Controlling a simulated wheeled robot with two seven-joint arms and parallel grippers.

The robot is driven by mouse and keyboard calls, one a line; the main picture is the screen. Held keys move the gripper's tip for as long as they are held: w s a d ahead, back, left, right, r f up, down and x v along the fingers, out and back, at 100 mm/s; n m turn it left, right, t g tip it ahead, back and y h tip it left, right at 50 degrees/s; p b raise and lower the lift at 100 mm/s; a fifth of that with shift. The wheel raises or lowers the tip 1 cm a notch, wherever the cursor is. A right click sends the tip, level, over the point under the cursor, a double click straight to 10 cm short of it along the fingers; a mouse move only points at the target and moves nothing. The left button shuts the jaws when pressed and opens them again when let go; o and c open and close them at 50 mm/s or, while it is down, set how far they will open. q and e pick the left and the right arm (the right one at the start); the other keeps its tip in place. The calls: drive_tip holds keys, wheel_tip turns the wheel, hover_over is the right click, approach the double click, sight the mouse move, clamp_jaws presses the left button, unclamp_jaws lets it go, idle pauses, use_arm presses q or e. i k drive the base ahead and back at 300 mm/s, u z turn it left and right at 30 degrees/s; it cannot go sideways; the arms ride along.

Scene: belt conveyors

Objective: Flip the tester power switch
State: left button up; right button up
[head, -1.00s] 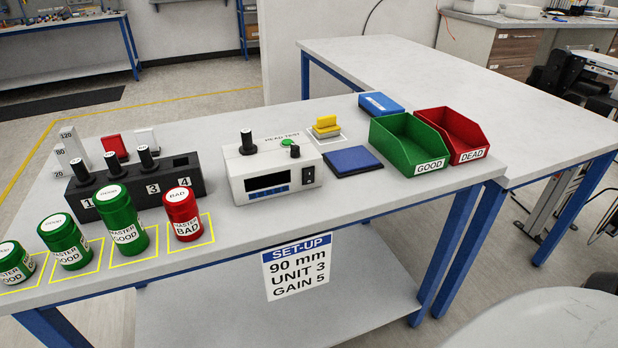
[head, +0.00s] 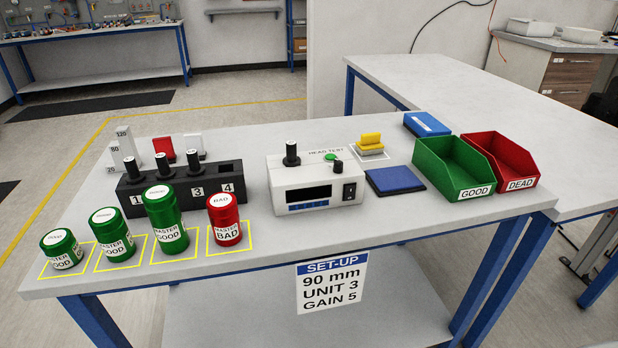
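The tester is a white box (head: 290,176) labelled HEAD TEST near the middle of the bench. Its front has a dark display (head: 309,194) with blue buttons below it. The black power switch (head: 349,191) is at the right end of the front face; its position is too small to tell. On top are a tall black post (head: 291,154), a green button (head: 330,157) and a small black knob (head: 338,167). Neither of my grippers is in view.
Red master (head: 224,220) and several green masters (head: 165,219) stand in yellow squares front left. Behind them is a black numbered rack (head: 150,202). A blue pad (head: 395,181), green GOOD bin (head: 430,182) and red DEAD bin (head: 510,167) are right. A set-up sign (head: 331,284) hangs in front.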

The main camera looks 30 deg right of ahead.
sight(349, 194)
drive_tip(key=u, duration=0.9)
drive_tip(key=i, duration=0.65)
drive_tip(key=z, duration=2.15)
